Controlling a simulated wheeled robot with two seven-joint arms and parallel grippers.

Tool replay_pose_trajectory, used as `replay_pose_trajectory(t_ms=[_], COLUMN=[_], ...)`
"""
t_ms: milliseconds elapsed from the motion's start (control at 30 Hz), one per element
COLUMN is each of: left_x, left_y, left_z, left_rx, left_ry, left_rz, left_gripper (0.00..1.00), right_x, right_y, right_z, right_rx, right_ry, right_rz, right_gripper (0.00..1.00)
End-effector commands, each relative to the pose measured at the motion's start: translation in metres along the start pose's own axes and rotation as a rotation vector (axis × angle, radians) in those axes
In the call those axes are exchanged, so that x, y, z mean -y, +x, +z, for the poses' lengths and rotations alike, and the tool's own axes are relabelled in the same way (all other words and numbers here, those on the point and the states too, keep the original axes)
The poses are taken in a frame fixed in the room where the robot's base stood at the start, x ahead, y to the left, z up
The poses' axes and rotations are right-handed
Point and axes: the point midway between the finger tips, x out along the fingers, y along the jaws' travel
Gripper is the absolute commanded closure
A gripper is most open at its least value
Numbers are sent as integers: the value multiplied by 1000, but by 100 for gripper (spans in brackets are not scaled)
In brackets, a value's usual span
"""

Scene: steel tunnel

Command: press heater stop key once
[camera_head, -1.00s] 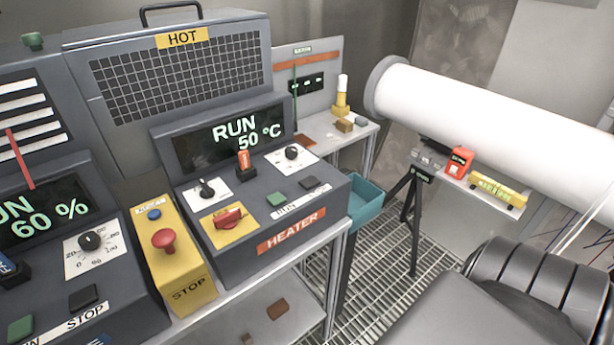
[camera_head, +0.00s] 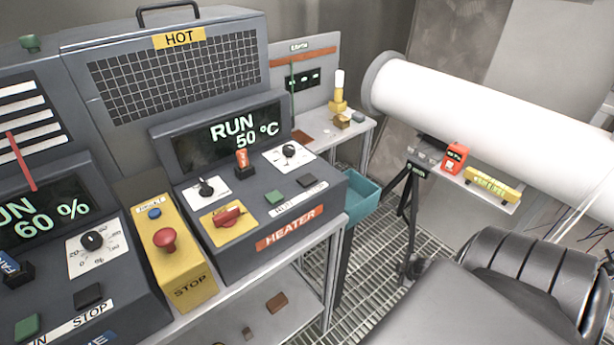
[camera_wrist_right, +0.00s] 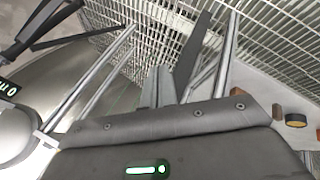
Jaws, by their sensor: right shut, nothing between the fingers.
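The grey heater console (camera_head: 235,262) stands on the bench in the head view, with an orange HEATER label (camera_head: 290,228). Its display (camera_head: 229,135) reads RUN 50 °C. On its sloped face are a green key (camera_head: 275,197) and, right of it, a dark key (camera_head: 306,181); the lettering below them is too small to read fully. My right gripper shows in the right wrist view (camera_wrist_right: 159,86), its grey fingers together and empty, with metal grating beyond and the keys out of that view. My left gripper is not in view.
A yellow box with a red STOP mushroom button (camera_head: 165,239) stands left of the heater. A second console with a 60 % display (camera_head: 41,223) is further left. A teal bin (camera_head: 362,197) is beside the bench. A white pipe (camera_head: 480,115) crosses at the right.

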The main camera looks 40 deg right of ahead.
Motion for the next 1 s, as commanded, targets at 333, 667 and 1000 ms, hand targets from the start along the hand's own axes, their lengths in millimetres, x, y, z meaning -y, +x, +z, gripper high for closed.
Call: replay_pose_trajectory(t_ms=[333, 667, 1000], left_x=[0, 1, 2], left_y=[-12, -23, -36], left_z=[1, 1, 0], left_rx=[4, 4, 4], left_ry=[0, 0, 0], left_rz=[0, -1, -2], left_gripper=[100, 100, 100], right_x=[-195, -274, -217], right_y=[-98, -232, -381], right_z=[-122, -278, -423], right_rx=[-154, -287, -388], right_ry=[-328, -759, -1381], right_rz=[174, 287, 333], right_gripper=[100, 100, 100])
